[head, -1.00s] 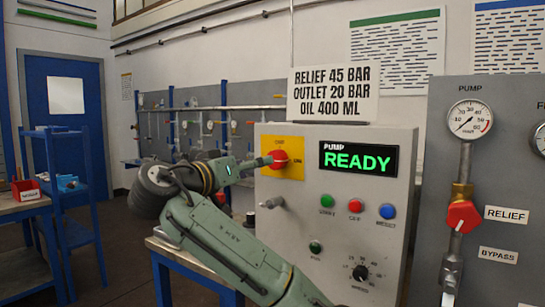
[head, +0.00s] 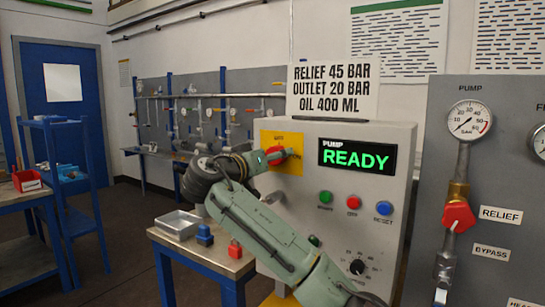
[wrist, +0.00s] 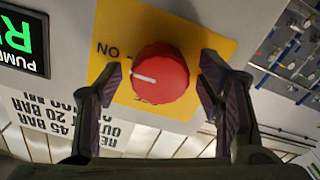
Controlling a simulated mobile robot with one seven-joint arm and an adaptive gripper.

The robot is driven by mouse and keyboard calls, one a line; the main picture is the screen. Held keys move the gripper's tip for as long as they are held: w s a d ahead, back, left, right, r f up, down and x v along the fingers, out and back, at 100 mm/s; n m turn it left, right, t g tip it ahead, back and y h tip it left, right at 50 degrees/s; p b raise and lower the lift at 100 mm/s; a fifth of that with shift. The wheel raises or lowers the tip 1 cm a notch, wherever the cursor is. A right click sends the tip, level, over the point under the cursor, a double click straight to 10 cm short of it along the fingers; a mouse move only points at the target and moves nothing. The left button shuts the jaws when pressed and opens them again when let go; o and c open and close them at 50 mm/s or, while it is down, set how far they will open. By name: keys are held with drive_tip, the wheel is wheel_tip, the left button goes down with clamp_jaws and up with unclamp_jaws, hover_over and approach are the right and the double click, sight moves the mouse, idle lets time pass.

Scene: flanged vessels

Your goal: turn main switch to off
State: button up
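The main switch is a round red knob (wrist: 160,73) on a yellow plate (wrist: 218,45), on the front of the grey pump panel (head: 340,225). In the wrist view, which is upside down, its white pointer line lies toward the left, just below the "ON" lettering; the other lettering is mostly hidden by the knob. My gripper (wrist: 160,78) is open, with one finger on each side of the knob and a visible gap to both. In the head view my gripper (head: 272,157) is at the yellow plate and partly covers the knob.
A lit "PUMP READY" display (head: 358,156), coloured buttons (head: 353,202) and a black dial (head: 358,267) are right of the switch.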

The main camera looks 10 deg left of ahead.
drive_tip(key=c, duration=1)
drive_tip(key=shift+c, duration=0.2)
drive_tip(key=shift+f+n+b, duration=0.15)
drive_tip(key=shift+n+b, duration=0.7)
drive_tip(key=shift+n, duration=0.45)
drive_tip(key=n, duration=0.2)
drive_tip(key=shift+n, duration=0.3)
drive_tip(key=n, duration=0.3)
drive_tip(key=shift+r+n+p, duration=0.2)
drive_tip(key=shift+n+p, duration=0.1)
drive_tip(key=shift+p, duration=0.05)
drive_tip(key=n+p, duration=0.1)
drive_tip(key=n, duration=0.4)
drive_tip(key=shift+a+n+p, duration=0.1)
drive_tip(key=shift+n+p, duration=0.6)
drive_tip(key=shift+n, duration=1.3)
drive_tip(key=shift+f, duration=0.1)
